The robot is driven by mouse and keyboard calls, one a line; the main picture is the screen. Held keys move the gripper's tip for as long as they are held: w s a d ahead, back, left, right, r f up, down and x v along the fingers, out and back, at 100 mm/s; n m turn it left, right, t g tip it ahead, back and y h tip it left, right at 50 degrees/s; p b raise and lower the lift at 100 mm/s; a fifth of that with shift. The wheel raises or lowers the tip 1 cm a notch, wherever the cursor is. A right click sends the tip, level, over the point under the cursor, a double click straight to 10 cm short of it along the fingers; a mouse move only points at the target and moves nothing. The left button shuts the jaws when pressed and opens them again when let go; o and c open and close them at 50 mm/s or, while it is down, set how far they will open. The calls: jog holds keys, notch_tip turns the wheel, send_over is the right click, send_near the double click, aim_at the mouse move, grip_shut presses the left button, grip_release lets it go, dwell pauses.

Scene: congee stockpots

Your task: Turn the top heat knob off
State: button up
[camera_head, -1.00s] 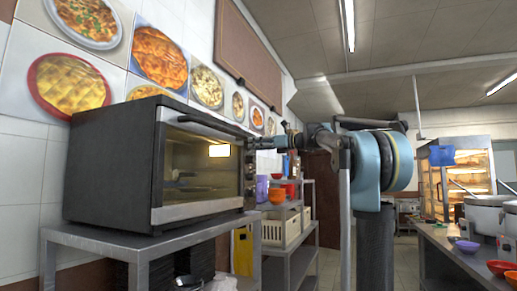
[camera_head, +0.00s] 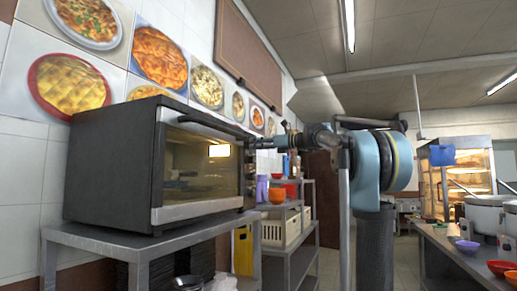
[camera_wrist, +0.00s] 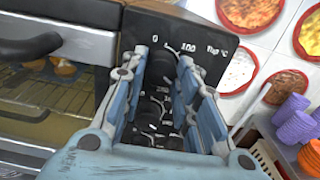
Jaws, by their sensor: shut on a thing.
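The toaster oven (camera_head: 108,165) stands on a metal table at the left of the head view, its glass door shut. In the wrist view, its dark control panel (camera_wrist: 207,52) has white markings reading 0, 100 and Top °C. The top heat knob (camera_wrist: 162,68) is dark and mostly hidden between my fingers, so its pointer cannot be read. My gripper (camera_wrist: 164,58) is shut on this knob, one finger on each side. In the head view my gripper (camera_head: 268,142) reaches the oven's right front edge. Lower dials show partly between the fingers.
The oven's door handle (camera_wrist: 28,47) is left of my gripper in the wrist view. A shelf with purple cups (camera_wrist: 296,125) and an orange bowl (camera_head: 277,195) stands beyond the oven. A counter with pots (camera_head: 485,212) is at the right.

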jog(key=shift+n, duration=0.6)
jog(key=n, duration=2.2)
jog(key=shift+r+n, duration=0.1)
jog(key=shift+n, duration=0.2)
jog(key=shift+w, duration=0.1)
dwell(0.5)
jog(key=o, duration=1.1)
jog(key=shift+w, duration=0.1)
